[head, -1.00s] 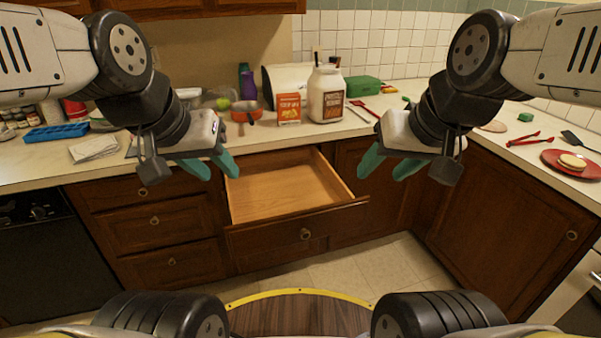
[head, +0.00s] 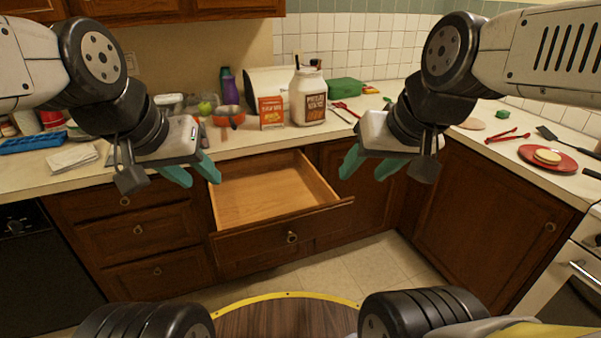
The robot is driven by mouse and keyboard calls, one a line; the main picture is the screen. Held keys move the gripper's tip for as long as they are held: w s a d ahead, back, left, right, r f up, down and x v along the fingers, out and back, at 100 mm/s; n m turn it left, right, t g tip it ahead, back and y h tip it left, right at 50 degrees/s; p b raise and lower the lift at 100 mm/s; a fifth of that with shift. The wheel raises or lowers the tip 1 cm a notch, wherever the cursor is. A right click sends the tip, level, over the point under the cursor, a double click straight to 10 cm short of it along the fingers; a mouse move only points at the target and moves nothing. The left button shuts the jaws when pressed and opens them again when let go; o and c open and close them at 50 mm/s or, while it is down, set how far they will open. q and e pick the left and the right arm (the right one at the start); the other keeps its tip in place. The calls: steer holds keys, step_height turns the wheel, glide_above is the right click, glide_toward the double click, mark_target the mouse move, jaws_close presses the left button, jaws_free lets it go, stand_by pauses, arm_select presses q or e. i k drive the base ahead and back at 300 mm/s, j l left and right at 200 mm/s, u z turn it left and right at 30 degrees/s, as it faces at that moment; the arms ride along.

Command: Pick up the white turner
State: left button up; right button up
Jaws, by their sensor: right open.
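I cannot clearly make out a white turner. A thin pale utensil (head: 341,115) lies on the counter right of the large white jar (head: 307,97), beside a red utensil (head: 347,108); it is too small to tell what it is. My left gripper (head: 195,172) is open and empty, in front of the counter edge left of the open drawer. My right gripper (head: 367,165) is open and empty, in front of the counter right of the drawer. My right arm hides part of the counter behind it.
The open drawer (head: 270,190) looks empty and juts out below the counter. An orange box (head: 271,112) stands left of the jar. Red tongs (head: 508,136), a black turner (head: 556,138) and a red plate (head: 530,155) lie on the right counter.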

mark_target(337, 113)
steer(key=i+l+z, duration=0.15)
steer(key=l+z, duration=0.15)
steer(key=i+l+z, duration=0.3)
steer(key=l, duration=0.15)
steer(key=i+l+z, duration=0.15)
steer(key=l+z, duration=0.2)
steer(key=i+l+u, duration=0.2)
steer(key=i, duration=0.2)
steer(key=i+l+u, duration=0.2)
steer(key=i, duration=0.15)
steer(key=i+j+u, duration=0.2)
steer(key=i+u, duration=0.5)
steer(key=i+j+u, duration=0.1)
steer(key=i, duration=0.4)
steer(key=j, duration=0.1)
